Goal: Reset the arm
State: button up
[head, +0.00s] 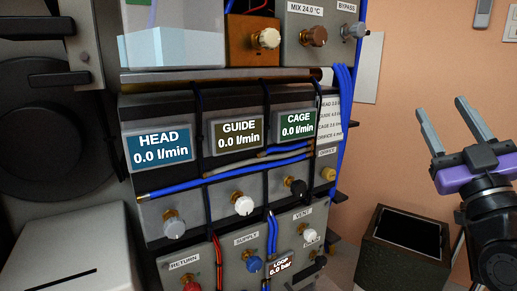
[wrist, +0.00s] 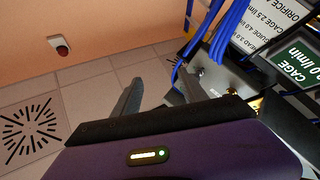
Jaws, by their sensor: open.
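My gripper (head: 441,106) is at the right of the head view, raised in front of the orange wall. Its two grey fingers point up and stand apart with nothing between them. In the wrist view the open fingers (wrist: 158,88) show above the purple gripper body, with floor tiles behind the gap. The gripper is well to the right of the valve panel (head: 232,185) and seems to touch nothing in the head view. Most of my arm is out of view.
The panel's HEAD display (head: 159,147), GUIDE display (head: 238,131) and CAGE display (head: 297,124) read 0.0 l/min. A dark open bin (head: 376,265) stands below left of my gripper.

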jog(key=s+a+f+m+g+h, duration=0.25)
jog(key=s+f+m, duration=0.35)
jog(key=f, duration=0.6)
jog(key=s+a+f+m+g+h, duration=0.1)
jog(key=s+a+f+m+h, duration=0.2)
jog(key=s+f, duration=0.8)
jog(key=s+a+f+n+g+y, duration=0.1)
jog(key=s+a+f+g+y, duration=0.1)
jog(key=s+f, duration=0.7)
jog(key=s+a+f+n+g+y, duration=0.2)
jog(key=s+a+f+g, duration=0.2)
jog(key=s+f, duration=0.6)
jog(key=s+g, duration=0.1)
jog(key=s, duration=0.5)
jog(key=shift+s+a+y, duration=0.35)
jog(key=shift+s, duration=0.05)
